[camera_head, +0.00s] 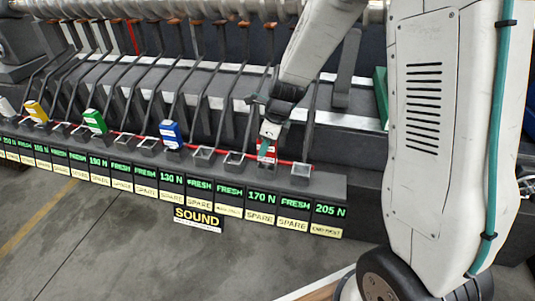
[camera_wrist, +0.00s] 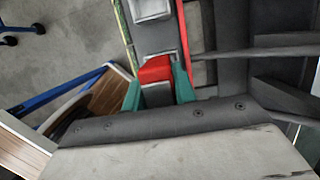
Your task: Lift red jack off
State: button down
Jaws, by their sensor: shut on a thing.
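The red jack (camera_head: 264,146) is in the row of square sockets, above the green "170 N" label (camera_head: 262,197). My gripper (camera_head: 268,138) comes down on it from above and largely covers it. In the wrist view the red jack (camera_wrist: 154,71) sits between the two teal fingers of my gripper (camera_wrist: 158,86), which are shut on it from both sides. Its lower part and its socket are hidden, so I cannot tell whether it is seated or slightly raised.
Blue (camera_head: 171,134), green (camera_head: 95,121) and yellow (camera_head: 36,111) jacks stand in sockets to the left. Empty sockets (camera_head: 203,153) lie between them. Dark rods (camera_head: 238,88) rise behind the row. A red line runs along the sockets. Open floor (camera_head: 110,240) lies in front.

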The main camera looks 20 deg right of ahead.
jog(key=shift+r, duration=0.6)
jog(key=shift+r, duration=5.4)
